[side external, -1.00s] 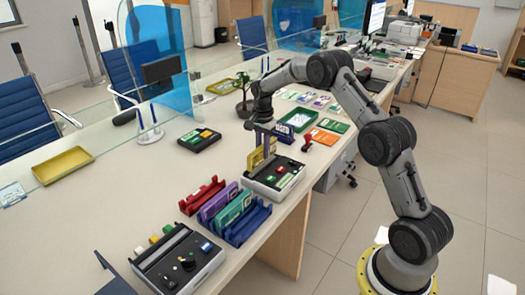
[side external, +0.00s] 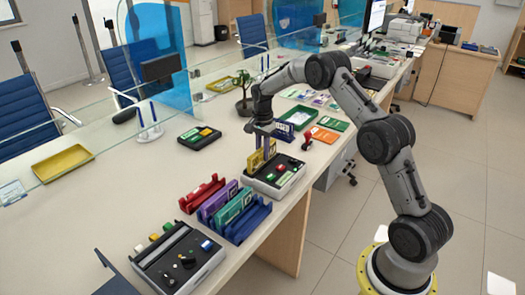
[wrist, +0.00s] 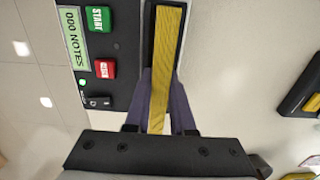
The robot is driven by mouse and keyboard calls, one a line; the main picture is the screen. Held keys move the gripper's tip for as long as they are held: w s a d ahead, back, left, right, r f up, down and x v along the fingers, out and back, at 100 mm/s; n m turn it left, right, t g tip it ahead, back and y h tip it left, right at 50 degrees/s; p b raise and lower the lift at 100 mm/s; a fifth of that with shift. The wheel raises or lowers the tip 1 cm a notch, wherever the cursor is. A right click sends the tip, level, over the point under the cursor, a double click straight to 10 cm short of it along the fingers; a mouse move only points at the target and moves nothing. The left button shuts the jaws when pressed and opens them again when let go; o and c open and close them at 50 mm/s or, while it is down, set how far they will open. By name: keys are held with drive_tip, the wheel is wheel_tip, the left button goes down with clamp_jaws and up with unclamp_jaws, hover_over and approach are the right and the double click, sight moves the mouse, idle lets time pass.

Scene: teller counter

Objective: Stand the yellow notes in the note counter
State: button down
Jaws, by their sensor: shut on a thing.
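The yellow notes (side external: 257,161) stand on edge at the back of the note counter (side external: 284,184), a dark-topped box with green and red buttons. In the wrist view, the yellow notes (wrist: 168,55) run lengthwise along the counter's dark slot (wrist: 149,35). My gripper (side external: 264,143) is above the counter, pointing down, shut on the yellow notes. Its two fingers (wrist: 159,103) press on either side of them in the wrist view. The counter's display (wrist: 73,37) reads 000 NOTES. How deep the lower edge of the notes sits is hidden.
A blue rack (side external: 246,232) with purple and teal bundles and a red holder (side external: 200,192) stand left of the counter. A dark coin device (side external: 180,265) is at the front. A black box with coloured blocks (side external: 199,137) lies behind. A yellow tray (side external: 62,166) is far left.

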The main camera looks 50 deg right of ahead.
drive_tip(key=shift+f, duration=0.2)
drive_tip(key=c, duration=0.7)
unclamp_jaws()
drive_tip(key=shift+r, duration=3.55)
